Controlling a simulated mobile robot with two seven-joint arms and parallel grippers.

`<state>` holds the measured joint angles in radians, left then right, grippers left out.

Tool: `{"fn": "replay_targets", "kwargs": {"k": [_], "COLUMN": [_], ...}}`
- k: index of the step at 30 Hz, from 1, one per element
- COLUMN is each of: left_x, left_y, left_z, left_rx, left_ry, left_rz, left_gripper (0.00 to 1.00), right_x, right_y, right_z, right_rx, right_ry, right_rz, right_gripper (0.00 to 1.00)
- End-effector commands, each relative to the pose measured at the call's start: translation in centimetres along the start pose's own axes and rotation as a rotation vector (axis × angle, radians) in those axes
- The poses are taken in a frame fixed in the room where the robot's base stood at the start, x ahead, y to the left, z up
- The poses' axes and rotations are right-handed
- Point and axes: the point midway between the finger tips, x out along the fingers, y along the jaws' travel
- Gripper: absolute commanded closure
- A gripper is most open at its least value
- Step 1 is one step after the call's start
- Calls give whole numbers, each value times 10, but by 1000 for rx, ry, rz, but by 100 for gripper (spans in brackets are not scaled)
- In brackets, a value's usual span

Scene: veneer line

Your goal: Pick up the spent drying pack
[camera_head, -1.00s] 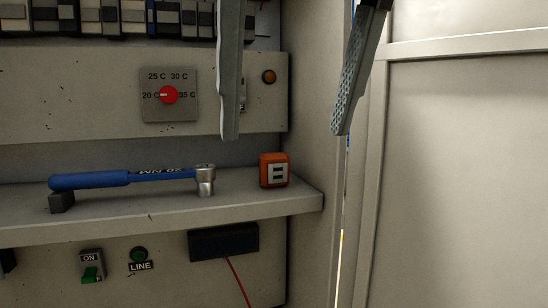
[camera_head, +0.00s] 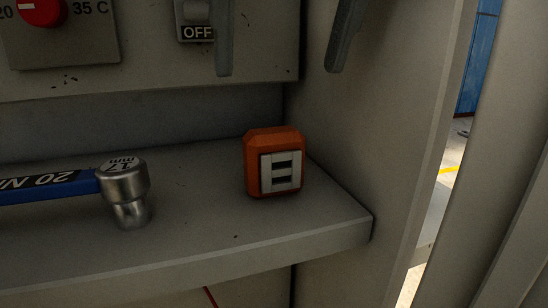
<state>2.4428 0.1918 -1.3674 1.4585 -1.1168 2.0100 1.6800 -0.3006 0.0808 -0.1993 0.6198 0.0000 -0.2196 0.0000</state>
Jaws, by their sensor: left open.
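An orange block-shaped pack (camera_head: 256,165), which looks like the drying pack, stands upright on the grey shelf (camera_head: 200,235) near its right end. Its front has a pale panel with two dark slots. My left gripper (camera_head: 279,73) comes in at the top edge, with its two grey fingers wide apart and nothing between them. In the picture the fingertips are above the pack and clear of it. The rest of the gripper is out of view. My right gripper is not in view.
A blue torque wrench with a metal 17 mm socket (camera_head: 126,190) lies on the shelf left of the pack. Behind is a panel with a red dial (camera_head: 40,10) and an OFF switch (camera_head: 196,32). A cabinet side wall (camera_head: 375,130) rises at the right. The shelf between socket and pack is clear.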

Motion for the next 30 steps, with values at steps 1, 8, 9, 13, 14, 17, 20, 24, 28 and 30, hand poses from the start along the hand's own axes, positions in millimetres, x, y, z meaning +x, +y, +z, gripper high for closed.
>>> {"fn": "replay_targets", "kwargs": {"k": [1, 8, 9, 13, 14, 17, 20, 24, 28, 30], "left_x": [13, 55, 61, 74, 75, 81, 94, 115, 127, 129], "left_y": [0, 0, 0, 0, 0, -1, -1, -3, -3, -3], "left_z": [-1, 0, 0, 0, 0, 1, 2, 3, 2, 2], "left_rx": [3, 1, 0, 0, 1, 1, 1, 1, 0, 0], "left_ry": [4, 2, 2, 0, 0, 1, 3, 1, 0, 0], "left_rz": [2, 2, 3, 1, 1, 1, 3, 2, 1, 0], "left_gripper": [0, 0, 0, 0, 0, 0, 0, 0, 0, 0], "right_x": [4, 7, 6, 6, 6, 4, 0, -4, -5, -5], "right_y": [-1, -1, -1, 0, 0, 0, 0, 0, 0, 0], "right_z": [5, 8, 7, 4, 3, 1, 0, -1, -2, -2], "right_rx": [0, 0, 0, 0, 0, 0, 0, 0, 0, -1], "right_ry": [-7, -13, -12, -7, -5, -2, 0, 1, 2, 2], "right_rz": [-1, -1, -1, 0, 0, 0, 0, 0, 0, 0], "right_gripper": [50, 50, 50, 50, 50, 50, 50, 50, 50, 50]}}
